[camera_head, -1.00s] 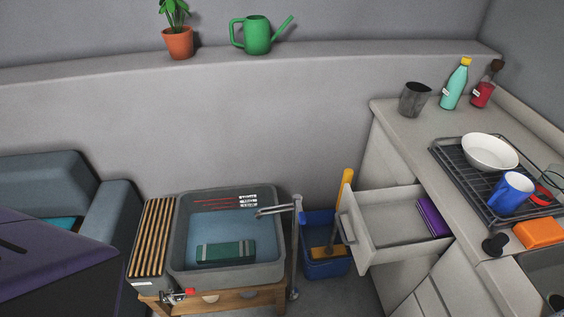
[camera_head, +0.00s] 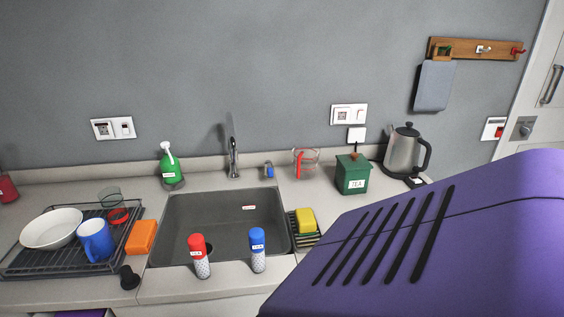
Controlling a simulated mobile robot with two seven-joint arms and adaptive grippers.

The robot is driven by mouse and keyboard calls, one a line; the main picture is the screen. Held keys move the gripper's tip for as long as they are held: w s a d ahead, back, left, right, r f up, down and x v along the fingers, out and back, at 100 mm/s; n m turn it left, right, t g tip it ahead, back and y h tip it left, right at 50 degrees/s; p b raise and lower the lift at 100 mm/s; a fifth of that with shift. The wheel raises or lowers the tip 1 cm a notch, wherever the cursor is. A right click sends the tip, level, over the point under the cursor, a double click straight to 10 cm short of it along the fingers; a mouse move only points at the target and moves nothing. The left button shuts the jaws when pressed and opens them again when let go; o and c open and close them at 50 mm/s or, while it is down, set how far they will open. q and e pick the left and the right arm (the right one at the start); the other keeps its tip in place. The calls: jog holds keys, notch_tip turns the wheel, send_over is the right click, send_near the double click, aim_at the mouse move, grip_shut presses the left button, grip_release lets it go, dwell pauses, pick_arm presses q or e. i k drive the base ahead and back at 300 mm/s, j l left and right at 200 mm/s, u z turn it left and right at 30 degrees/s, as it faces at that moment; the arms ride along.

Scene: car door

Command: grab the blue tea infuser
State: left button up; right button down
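The blue tea infuser (camera_head: 257,250) stands upright on the front rim of the counter, just before the sink. It has a blue upper part with a white label and a perforated metal lower part. A similar red infuser (camera_head: 200,257) stands upright to its left, with a clear gap between them. Neither of my grippers is in view, so I cannot see whether they are open or shut.
Behind the infusers is an empty grey sink (camera_head: 225,225) with a faucet (camera_head: 233,160). A yellow sponge (camera_head: 306,219) on a rack is to the right. An orange sponge (camera_head: 141,237), a dark stopper (camera_head: 129,278) and a dish rack (camera_head: 30,268) are to the left. A green tea box (camera_head: 352,175) stands behind.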

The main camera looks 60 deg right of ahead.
aim_at(256, 235)
jog(key=j+z, duration=0.1)
jog(key=z, duration=1.5)
jog(key=k+l, duration=0.05)
